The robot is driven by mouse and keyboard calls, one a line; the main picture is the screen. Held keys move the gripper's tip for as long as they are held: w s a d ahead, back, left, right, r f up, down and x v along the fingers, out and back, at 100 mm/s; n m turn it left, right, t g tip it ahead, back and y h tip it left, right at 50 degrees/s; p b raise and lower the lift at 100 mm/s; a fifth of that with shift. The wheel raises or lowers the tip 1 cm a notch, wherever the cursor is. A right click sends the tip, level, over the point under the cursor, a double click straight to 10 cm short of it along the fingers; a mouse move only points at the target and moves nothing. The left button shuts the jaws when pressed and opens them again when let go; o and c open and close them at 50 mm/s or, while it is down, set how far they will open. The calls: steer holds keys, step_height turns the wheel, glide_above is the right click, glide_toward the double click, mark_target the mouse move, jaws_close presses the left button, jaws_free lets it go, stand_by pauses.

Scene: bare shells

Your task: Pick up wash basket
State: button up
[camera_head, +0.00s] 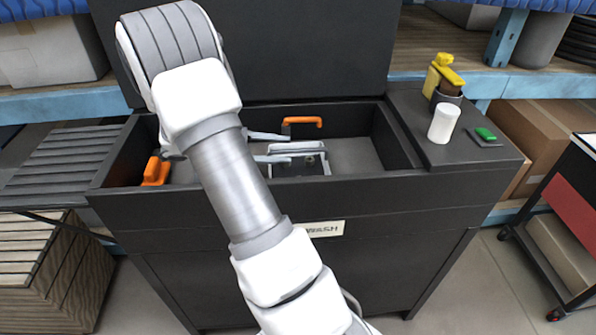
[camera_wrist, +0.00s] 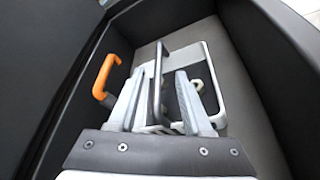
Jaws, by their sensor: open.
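The wash basket (camera_head: 313,174) is a small tray with a pale rim and a dark inside, low in the open black wash bin. In the wrist view its pale frame (camera_wrist: 223,105) shows, with a dark upright handle bar (camera_wrist: 157,88). My gripper (camera_head: 290,148) is open inside the bin, at the basket. In the wrist view its two grey fingers stand on either side of the dark bar, with gaps visible. The fingers and wrist hide part of the basket. I cannot tell how deep the bar sits between them.
The black bin (camera_head: 200,203) has tall walls around my gripper and a raised lid (camera_head: 300,50) behind. Orange handles (camera_head: 302,122) show at its back wall and left side. A white cylinder (camera_head: 444,123) and yellow bottle (camera_head: 440,75) stand on the right ledge.

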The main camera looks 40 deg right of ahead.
mark_target(296, 150)
steer(key=shift+w+b+x, duration=0.1)
steer(key=shift+b+x, duration=0.25)
steer(key=shift+x, duration=1.2)
steer(key=shift+w+b+x, duration=0.15)
steer(key=shift+b+x, duration=0.15)
steer(key=shift+x, duration=1.25)
steer(key=shift+d+f, duration=0.1)
steer(key=shift+c, duration=0.2)
jaws_close()
